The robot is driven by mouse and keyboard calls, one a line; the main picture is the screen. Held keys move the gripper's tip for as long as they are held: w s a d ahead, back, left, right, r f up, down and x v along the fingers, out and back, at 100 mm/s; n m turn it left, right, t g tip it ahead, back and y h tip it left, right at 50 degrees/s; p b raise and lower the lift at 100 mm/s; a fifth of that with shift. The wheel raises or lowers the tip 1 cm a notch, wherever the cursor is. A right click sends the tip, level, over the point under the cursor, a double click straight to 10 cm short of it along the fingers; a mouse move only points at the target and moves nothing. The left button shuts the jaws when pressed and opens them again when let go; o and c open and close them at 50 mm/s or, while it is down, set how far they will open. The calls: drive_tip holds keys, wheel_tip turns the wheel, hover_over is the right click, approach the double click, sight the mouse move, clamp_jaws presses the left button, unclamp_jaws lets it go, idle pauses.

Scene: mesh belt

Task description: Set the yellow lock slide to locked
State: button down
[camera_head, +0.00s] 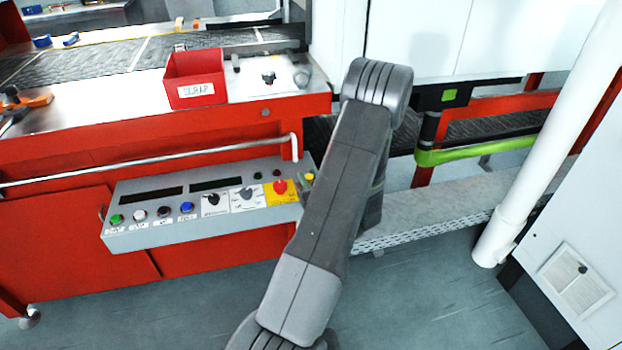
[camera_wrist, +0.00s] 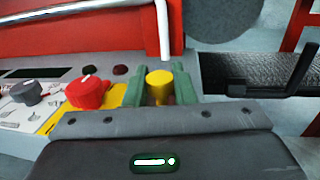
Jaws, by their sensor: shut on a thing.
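The yellow lock slide (camera_wrist: 160,82) is a short upright yellow knob at the right end of the grey control panel (camera_wrist: 118,66). In the wrist view my gripper (camera_wrist: 160,90) has its green fingers on both sides of it, shut on it. In the head view the yellow slide (camera_head: 309,177) shows just left of my arm, and my arm hides most of the gripper. The slide's track and any lock markings are hidden, so I cannot tell its setting.
Left of the slide is a red mushroom button (camera_head: 280,187) on a yellow plate, then dark selector knobs and several push buttons. A metal rail (camera_head: 160,160) runs above the panel. A red scrap bin (camera_head: 195,78) stands on the machine top.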

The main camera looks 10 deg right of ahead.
sight(298, 186)
drive_tip(key=a+b, duration=0.1)
drive_tip(key=a, duration=0.1)
drive_tip(key=shift+a+f, duration=0.1)
drive_tip(key=shift+a, duration=0.55)
drive_tip(key=c, duration=1.3)
unclamp_jaws()
drive_tip(key=shift+s, duration=0.1)
drive_tip(key=shift+o, duration=0.3)
